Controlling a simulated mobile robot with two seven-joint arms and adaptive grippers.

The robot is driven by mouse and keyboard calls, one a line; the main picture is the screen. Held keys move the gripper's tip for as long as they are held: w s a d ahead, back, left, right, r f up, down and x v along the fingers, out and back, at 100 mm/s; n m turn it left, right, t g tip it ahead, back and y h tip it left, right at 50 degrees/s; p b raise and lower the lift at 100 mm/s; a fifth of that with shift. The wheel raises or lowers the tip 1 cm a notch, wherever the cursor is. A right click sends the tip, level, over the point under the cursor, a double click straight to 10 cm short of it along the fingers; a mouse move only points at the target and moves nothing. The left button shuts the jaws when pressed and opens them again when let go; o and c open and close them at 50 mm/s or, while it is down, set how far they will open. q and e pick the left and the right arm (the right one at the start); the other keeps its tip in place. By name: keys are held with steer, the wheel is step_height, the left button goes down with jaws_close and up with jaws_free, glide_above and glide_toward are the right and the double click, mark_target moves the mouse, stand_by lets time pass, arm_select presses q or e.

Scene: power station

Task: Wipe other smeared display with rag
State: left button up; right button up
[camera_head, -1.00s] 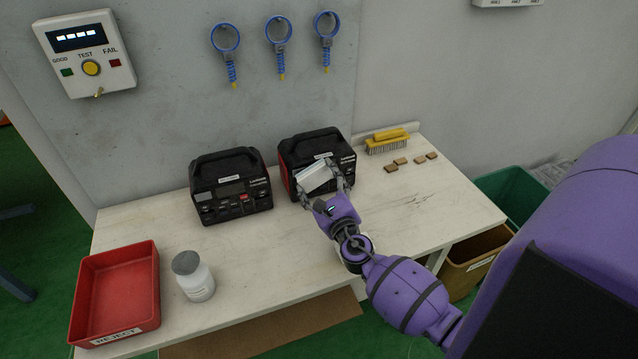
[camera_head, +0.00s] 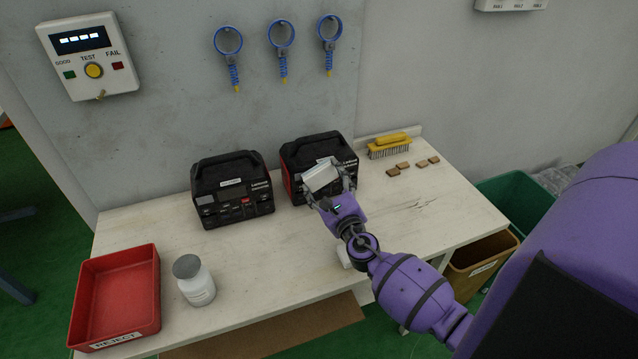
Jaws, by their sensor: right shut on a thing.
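Two black power stations stand on the white workbench. The right power station (camera_head: 308,149) has red side trim; the rag and my gripper cover much of its front, so its display is hidden. The left power station (camera_head: 232,188) shows its front with a small display (camera_head: 232,192); I cannot tell at this size whether it is smeared. My right gripper (camera_head: 329,190) is shut on a whitish rag (camera_head: 319,177) and holds it at the front of the right power station, touching or very near it. My left gripper is not in view.
On the white bench (camera_head: 270,265) are a red reject tray (camera_head: 115,337), a white jar (camera_head: 197,285), a yellow brush (camera_head: 389,147) and several small brown blocks (camera_head: 400,168). Green (camera_head: 520,195) and brown (camera_head: 480,262) bins stand right of the bench. A test panel (camera_head: 90,57) hangs on the wall.

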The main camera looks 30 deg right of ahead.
mark_target(335, 174)
steer(key=shift+s+d, duration=0.2)
steer(key=shift+d, duration=0.4)
steer(key=shift+s+d, duration=0.15)
steer(key=shift+d, duration=0.4)
steer(key=shift+d+r, duration=0.2)
steer(key=shift+d, duration=0.45)
steer(key=shift+w+a+f+p, duration=0.1)
steer(key=shift+w+a+p, duration=0.1)
steer(key=shift+a, duration=0.65)
steer(key=shift+w+a+p, duration=0.1)
steer(key=shift+w+a, duration=0.05)
steer(key=shift+a, duration=0.7)
steer(key=shift+w+a+f+p, duration=0.1)
steer(key=shift+w+a, duration=0.1)
steer(key=shift+a, duration=0.65)
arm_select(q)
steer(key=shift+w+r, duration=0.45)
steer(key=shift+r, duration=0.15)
arm_select(e)
steer(key=shift+s, duration=0.1)
